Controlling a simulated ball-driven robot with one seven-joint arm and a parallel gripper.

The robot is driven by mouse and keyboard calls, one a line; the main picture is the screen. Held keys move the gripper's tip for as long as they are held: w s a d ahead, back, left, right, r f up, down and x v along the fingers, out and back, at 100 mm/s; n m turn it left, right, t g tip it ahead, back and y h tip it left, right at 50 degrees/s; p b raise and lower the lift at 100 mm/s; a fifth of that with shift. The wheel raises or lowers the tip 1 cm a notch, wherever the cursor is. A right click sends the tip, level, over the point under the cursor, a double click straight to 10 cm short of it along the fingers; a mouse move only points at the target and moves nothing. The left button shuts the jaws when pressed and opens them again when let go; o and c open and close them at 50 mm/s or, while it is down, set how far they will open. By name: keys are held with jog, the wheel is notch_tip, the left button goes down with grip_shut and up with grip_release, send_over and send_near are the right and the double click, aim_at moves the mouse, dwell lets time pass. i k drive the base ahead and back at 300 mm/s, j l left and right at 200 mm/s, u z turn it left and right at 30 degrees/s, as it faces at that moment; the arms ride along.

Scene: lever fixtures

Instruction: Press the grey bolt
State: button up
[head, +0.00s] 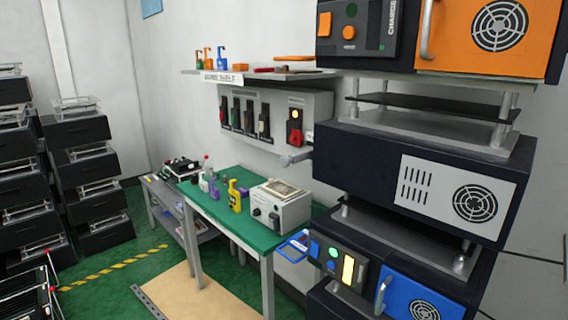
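A light grey, bolt-like cylinder (296,158) with a rounded end sticks out to the left, just beside the left edge of the dark cabinet and below the wall panel. It is small in the picture, and its right end meets or passes behind the cabinet; I cannot tell which. I cannot be sure that it is the grey bolt. My gripper is not in view, and nothing is seen touching the cylinder.
A green-topped bench (228,212) with bottles and a grey box (280,204) stands below the wall panel (262,112). Stacked dark and orange cabinets (345,165) fill the right. Black drawer stacks (85,170) stand left. Green floor (105,238) with a yellow-striped line lies between.

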aim_at(296, 157)
jog(key=i+l, duration=0.1)
jog(key=i, duration=0.4)
jog(key=i+u, duration=0.15)
jog(key=i, duration=0.3)
jog(key=i+l, duration=0.2)
jog(key=i, duration=0.3)
jog(key=i+l+u, duration=0.1)
jog(key=i, duration=0.4)
